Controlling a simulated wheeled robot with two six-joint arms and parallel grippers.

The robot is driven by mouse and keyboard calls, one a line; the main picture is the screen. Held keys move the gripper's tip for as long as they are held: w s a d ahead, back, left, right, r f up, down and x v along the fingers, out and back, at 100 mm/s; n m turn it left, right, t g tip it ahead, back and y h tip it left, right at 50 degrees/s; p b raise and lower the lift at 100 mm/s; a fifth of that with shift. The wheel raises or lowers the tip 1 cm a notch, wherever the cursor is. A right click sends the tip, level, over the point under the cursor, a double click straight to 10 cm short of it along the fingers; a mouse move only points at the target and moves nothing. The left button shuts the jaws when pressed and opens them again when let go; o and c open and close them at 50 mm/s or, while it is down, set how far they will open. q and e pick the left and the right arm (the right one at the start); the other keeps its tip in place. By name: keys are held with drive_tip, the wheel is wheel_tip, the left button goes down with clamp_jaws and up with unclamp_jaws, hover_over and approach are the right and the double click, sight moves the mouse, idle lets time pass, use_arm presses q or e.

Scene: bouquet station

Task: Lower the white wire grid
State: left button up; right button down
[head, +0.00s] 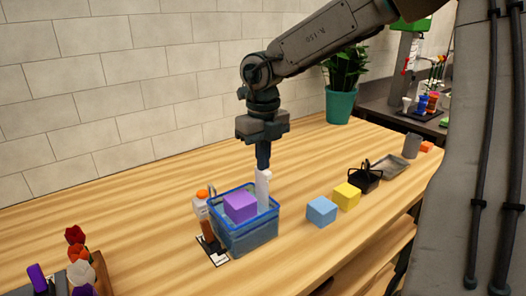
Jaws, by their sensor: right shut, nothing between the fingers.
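I cannot make out a white wire grid in the head view. My right gripper (263,166) points straight down over the back right part of a blue basket (247,236). Its fingers are shut with nothing between them. A narrow white upright piece (263,190) stands right below the fingertips, at the basket. I cannot tell what it is or whether the fingertips touch it. A purple block (240,206) sits in the basket, left of the gripper. My left gripper is not in view.
A white bottle with an orange cap (201,204) stands left of the basket. Blue (321,211) and yellow (347,196) blocks, a black basket (366,180) and a grey tray (391,166) lie to the right. Flowers (80,262) are front left. The wooden table (130,225) is clear between.

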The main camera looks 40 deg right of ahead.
drive_tip(key=shift+f, duration=0.15)
drive_tip(key=shift+f+b, duration=0.95)
drive_tip(key=shift+b, duration=0.05)
drive_tip(key=shift+r, duration=0.2)
drive_tip(key=shift+r+p, duration=1.65)
drive_tip(key=shift+r, duration=0.75)
drive_tip(key=shift+r, duration=0.1)
